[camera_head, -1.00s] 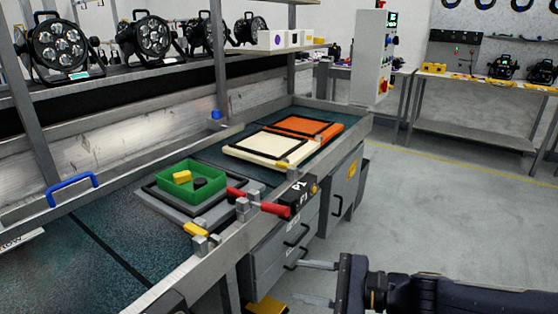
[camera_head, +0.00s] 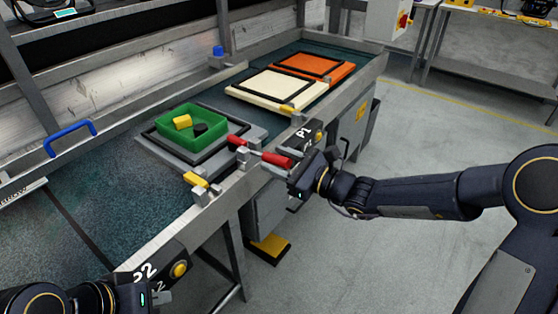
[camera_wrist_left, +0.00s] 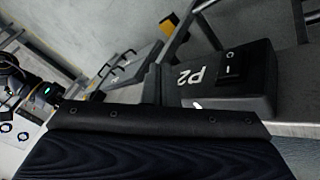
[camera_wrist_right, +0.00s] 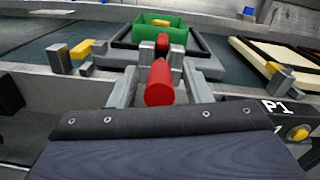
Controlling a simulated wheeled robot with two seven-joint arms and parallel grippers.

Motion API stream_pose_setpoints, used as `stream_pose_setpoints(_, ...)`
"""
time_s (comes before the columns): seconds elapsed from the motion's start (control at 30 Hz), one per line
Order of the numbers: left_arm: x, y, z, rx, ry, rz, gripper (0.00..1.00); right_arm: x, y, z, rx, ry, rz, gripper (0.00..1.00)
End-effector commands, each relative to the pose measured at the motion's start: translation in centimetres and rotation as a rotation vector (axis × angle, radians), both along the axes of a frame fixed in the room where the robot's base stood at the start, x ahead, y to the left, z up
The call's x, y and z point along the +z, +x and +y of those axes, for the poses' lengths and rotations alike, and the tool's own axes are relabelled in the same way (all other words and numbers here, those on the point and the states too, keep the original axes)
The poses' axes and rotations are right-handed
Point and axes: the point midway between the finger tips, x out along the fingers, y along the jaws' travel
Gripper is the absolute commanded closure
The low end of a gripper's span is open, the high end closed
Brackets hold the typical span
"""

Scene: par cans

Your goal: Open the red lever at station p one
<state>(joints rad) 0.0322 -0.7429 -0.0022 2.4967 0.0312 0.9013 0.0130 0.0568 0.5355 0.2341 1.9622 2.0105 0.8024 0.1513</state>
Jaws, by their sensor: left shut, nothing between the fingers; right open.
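The red lever (camera_head: 277,159) lies at the front rail beside the black box marked P1 (camera_head: 308,135). In the right wrist view the lever's round red end (camera_wrist_right: 159,84) points at the camera, between the two grey fingers. My right gripper (camera_head: 281,171) is open at the lever's near end, with a finger to either side of it; I cannot tell whether they touch it. My left gripper (camera_head: 160,297) is shut and empty at the bottom left, near the black box marked P2 (camera_head: 158,268). The left fingers are mostly hidden in the left wrist view.
A green bin (camera_head: 171,136) with a yellow and a black piece sits on a grey plate behind the lever. Cream (camera_head: 250,84) and orange (camera_head: 340,73) framed trays lie further along the belt. Yellow clips (camera_head: 195,180) line the rail. The floor at right is open.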

Motion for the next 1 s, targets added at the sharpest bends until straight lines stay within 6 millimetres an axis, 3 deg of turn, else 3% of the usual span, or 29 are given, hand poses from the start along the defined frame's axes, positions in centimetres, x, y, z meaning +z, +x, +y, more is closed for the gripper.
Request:
stream_pose_setpoints(0.23,0.0,0.0,0.0,0.0,0.0,0.0,1.0,0.1,0.1,0.1,0.0,-0.001,-0.001,0.56)
stream_pose_setpoints(0.6,0.0,0.0,0.0,0.0,0.0,0.0,1.0,0.0,0.1,0.1,0.0,0.0,0.0,1.0)
stream_pose_setpoints(0.83,0.2,0.0,0.0,0.0,0.0,0.0,1.0,0.1,0.1,0.1,-0.001,-0.002,0.002,1.0)
stream_pose_setpoints(1.0,1.5,0.0,0.0,0.0,0.0,0.0,1.0,0.8,0.1,0.2,0.001,-0.027,0.021,1.0)
